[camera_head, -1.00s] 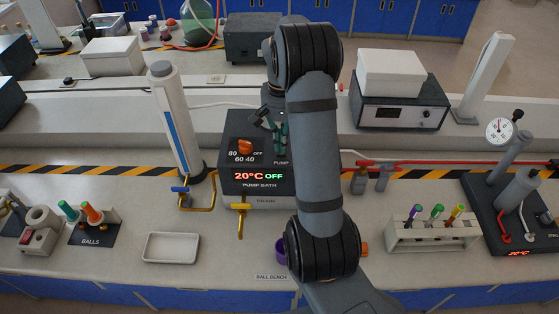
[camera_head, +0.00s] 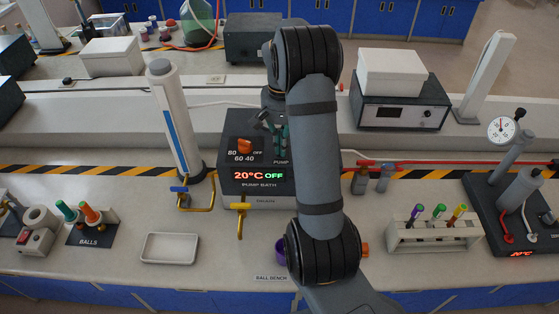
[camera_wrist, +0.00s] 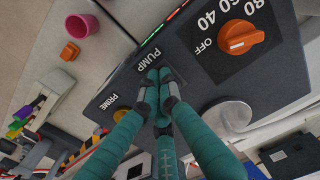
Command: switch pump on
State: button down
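The pump bath (camera_head: 254,188) is a dark box in the middle of the bench. Its display (camera_head: 258,175) reads 20°C OFF. An orange knob (camera_head: 244,147) is on its panel, and it also shows in the wrist view (camera_wrist: 240,37). The fingertips cover the place by that label, so any switch there is hidden.
A tall white column (camera_head: 176,120) and yellow taps (camera_head: 240,222) stand beside the bath. A white tray (camera_head: 169,249) lies front left. A tube rack (camera_head: 434,236) stands at the right.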

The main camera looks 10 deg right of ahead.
jog(key=shift+f, duration=0.2)
jog(key=shift+r, duration=0.2)
jog(key=shift+r+p, duration=2.85)
jog(key=shift+r, duration=0.55)
jog(key=shift+f, duration=0.15)
notch_tip(320, 180, down, 7)
jog(key=b, duration=0.6)
jog(key=shift+r, duration=0.2)
